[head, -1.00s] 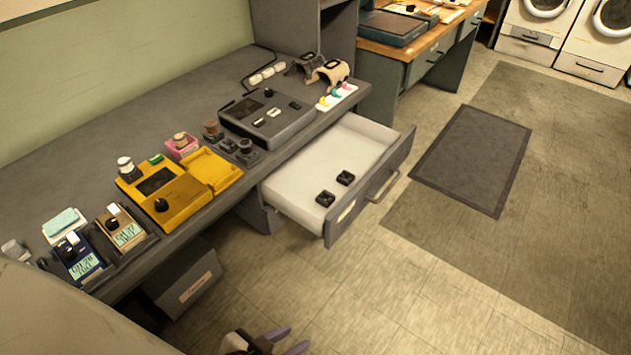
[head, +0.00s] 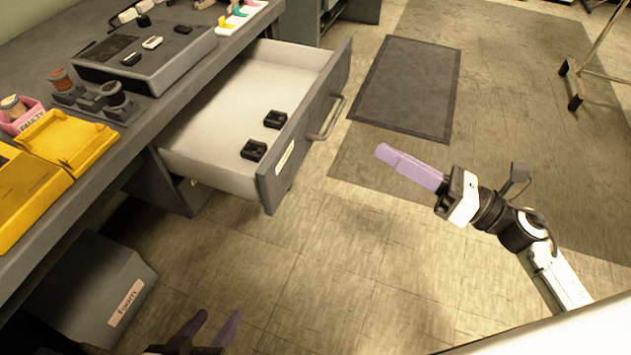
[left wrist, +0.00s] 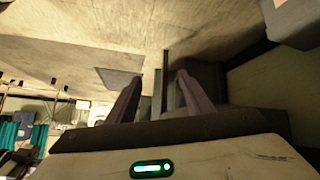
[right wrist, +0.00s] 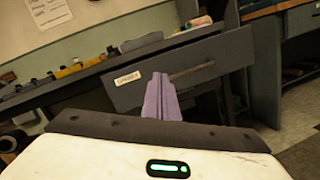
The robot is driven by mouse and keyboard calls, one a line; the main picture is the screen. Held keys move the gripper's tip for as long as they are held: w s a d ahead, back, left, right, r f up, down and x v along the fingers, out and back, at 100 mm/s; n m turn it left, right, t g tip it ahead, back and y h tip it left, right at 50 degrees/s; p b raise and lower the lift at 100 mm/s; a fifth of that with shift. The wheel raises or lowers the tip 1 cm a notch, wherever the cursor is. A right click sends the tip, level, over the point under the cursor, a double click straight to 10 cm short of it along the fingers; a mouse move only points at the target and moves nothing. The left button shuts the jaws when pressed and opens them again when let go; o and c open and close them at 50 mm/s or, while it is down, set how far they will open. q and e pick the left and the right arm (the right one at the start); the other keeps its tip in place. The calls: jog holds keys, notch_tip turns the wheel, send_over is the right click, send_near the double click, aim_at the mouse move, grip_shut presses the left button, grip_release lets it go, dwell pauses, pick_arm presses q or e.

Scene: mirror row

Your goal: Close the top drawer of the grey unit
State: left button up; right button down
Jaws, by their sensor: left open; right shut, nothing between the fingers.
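The top drawer (head: 225,122) of the grey unit is pulled well out from under the bench in the head view. Its grey front (head: 308,125) has a bar handle (head: 328,118), and two small black items (head: 264,136) lie inside. The front also shows in the right wrist view (right wrist: 150,84). My right gripper (head: 382,152) is shut and empty, to the right of the drawer front and apart from it, with its fingers pointing towards it. My left gripper (head: 214,326) is open and empty at the bottom edge of the head view, below the drawer.
A labelled grey bin (head: 90,285) stands on the floor at the lower left. A dark mat (head: 405,85) lies beyond the drawer. The floor in front is clear.

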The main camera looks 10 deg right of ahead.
aim_at(299, 148)
jog(key=w+a+f+n+g, duration=0.1)
jog(key=w+a+n, duration=0.1)
jog(key=a, duration=0.2)
jog(key=w+a+f+n+g+b, duration=0.1)
jog(key=w+a+n, duration=0.1)
jog(key=a+n, duration=0.1)
jog(key=w+a+f+n+g+y, duration=0.1)
jog(key=w+a+n, duration=0.1)
jog(key=a, duration=0.2)
jog(key=shift+w+a+n+g+b, duration=0.3)
jog(key=shift+a+g+b, duration=0.05)
jog(key=shift+a+g, duration=0.05)
